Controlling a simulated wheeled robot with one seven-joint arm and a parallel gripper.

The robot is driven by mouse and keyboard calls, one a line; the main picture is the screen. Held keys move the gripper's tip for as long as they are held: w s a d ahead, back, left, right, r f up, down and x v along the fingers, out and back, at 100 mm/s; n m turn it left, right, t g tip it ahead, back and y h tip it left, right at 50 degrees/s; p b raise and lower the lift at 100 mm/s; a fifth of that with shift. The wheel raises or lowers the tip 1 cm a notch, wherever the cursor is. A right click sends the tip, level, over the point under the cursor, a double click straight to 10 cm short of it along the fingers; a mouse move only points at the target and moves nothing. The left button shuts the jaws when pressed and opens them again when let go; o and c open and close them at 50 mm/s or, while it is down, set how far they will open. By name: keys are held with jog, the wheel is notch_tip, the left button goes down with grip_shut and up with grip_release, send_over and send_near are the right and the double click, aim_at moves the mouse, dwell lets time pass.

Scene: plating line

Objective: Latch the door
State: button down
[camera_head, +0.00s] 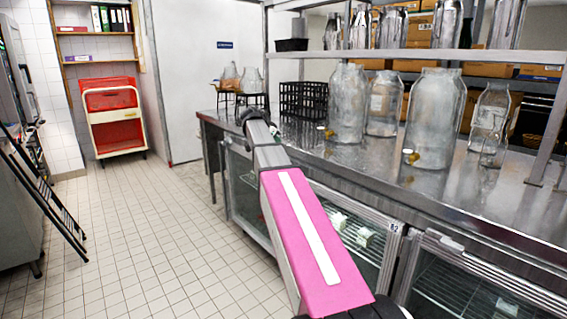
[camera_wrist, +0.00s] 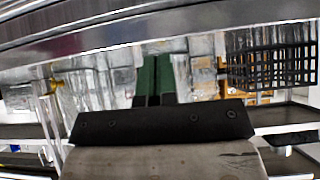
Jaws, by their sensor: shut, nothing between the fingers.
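Glass-fronted cabinet doors run under the steel counter. The nearer right one (camera_head: 480,285) has a metal frame with a small handle or catch (camera_head: 450,243) on its top edge; I cannot tell whether it is fully closed. The glass door to its left (camera_head: 338,222) is partly hidden by my arm. A plain white door (camera_head: 190,90) at the back looks closed. My gripper (camera_wrist: 157,78) has green fingers that are together and empty in the wrist view. The steel counter edge (camera_wrist: 200,35) shows beyond the fingertips. My arm hides the gripper in the head view.
The counter (camera_head: 385,165) carries several glass jars (camera_head: 345,105) and a black crate (camera_head: 303,101), which also shows in the wrist view (camera_wrist: 270,68). A rack post (camera_head: 550,130) stands at right. A red-and-white cart (camera_head: 115,115) is at the back left.

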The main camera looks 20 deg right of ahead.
jog(key=a+f+x, duration=0.1)
jog(key=f+x, duration=0.1)
jog(key=x, duration=1.1)
jog(key=shift+s+a, duration=0.4)
jog(key=shift+a, duration=0.05)
